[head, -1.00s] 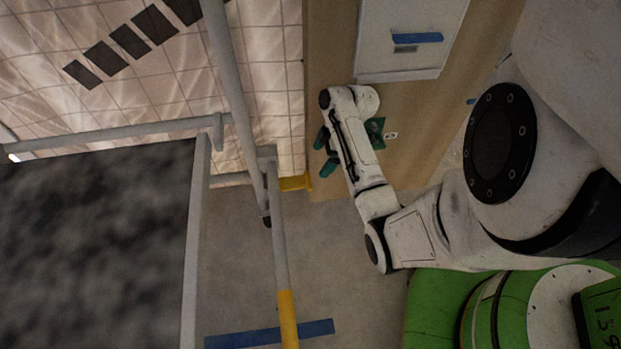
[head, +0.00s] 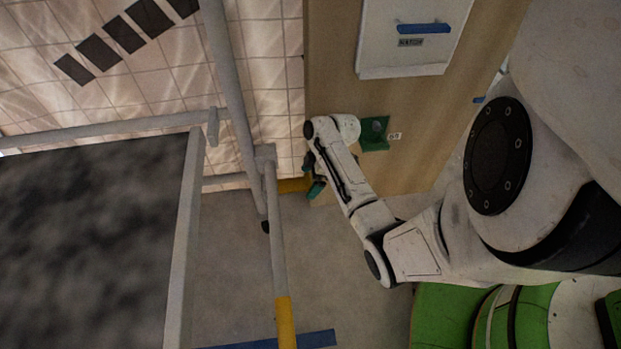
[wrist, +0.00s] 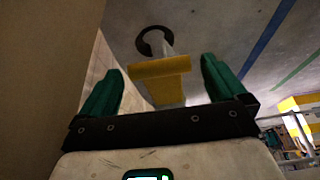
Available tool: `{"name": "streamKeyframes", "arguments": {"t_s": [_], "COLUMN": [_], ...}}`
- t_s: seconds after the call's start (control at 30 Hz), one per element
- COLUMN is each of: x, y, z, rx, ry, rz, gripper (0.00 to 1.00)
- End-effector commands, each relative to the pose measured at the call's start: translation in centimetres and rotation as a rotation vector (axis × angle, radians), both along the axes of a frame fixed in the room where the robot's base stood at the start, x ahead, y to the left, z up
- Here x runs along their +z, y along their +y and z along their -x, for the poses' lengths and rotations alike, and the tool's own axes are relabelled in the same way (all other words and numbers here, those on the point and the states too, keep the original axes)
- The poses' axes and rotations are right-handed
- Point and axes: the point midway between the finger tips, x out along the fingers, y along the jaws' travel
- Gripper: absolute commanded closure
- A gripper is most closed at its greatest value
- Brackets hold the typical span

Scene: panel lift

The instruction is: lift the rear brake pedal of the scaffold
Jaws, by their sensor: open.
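The rear brake pedal (wrist: 160,68) is a yellow plate beside a dark caster wheel (wrist: 153,42) in the wrist view. In the head view the yellow pedal (head: 292,185) shows low on the scaffold (head: 230,80), partly hidden by my gripper. My gripper (head: 311,176) has green fingers and is close to the pedal's right side. In the wrist view my gripper (wrist: 162,66) is open, with a finger on each side of the pedal in the picture. Nothing is held. I cannot tell whether a finger touches the pedal.
A wooden panel (head: 335,60) with a white hatch (head: 410,55) and a green fitting (head: 374,133) stands close to my arm. The scaffold's dark platform (head: 85,250) and grey tubes fill the left. Grey floor (head: 235,260) with a blue stripe (head: 318,339) lies below.

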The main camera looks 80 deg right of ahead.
Motion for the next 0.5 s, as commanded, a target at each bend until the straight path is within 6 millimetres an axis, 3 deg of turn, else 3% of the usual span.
{"name": "streamKeyframes", "arguments": {"t_s": [0.07,0.5], "x": [0.02,0.02], "y": [-0.01,0.00], "z": [-0.01,0.00], "rx": [0.000,0.000], "ry": [0.000,0.000], "rz": [0.000,0.000], "gripper": [0.05,0.47]}}
